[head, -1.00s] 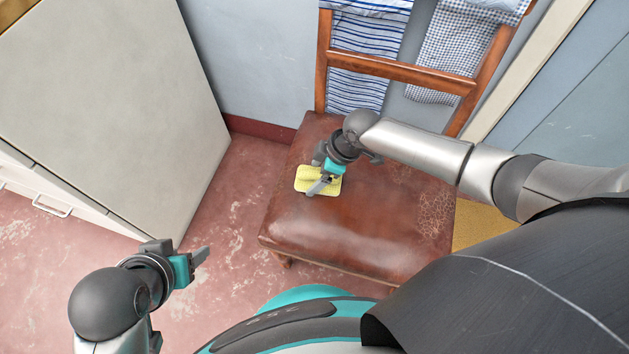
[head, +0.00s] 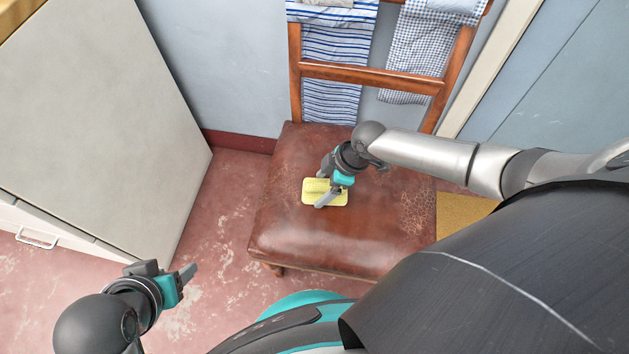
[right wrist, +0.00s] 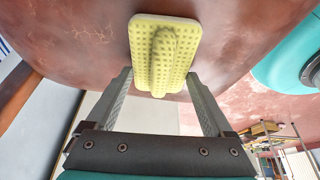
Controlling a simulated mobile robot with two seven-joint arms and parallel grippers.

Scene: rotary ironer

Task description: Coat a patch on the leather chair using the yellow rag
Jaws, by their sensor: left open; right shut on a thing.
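The brown leather chair (head: 310,240) stands in the middle of the head view. Its seat has a pale, cracked patch (head: 418,212) at the right side, and more crackling shows partly behind my right arm. The yellow rag (head: 312,186) is a flat, dimpled pad with a raised ridge, over the left-middle of the seat. My right gripper (head: 326,198) is shut on it; the right wrist view shows the rag (right wrist: 140,45) beyond the fingertips, ridge towards me. Whether it touches the leather is unclear. My left gripper (head: 188,274) is open and empty over the floor, left of the chair.
Striped (head: 335,70) and checked cloths (head: 425,50) hang over the chair's wooden back (head: 370,77). A large pale cabinet (head: 100,110) stands at the left. A yellow mat (head: 460,215) lies right of the chair. Red floor (head: 215,220) between cabinet and chair is free.

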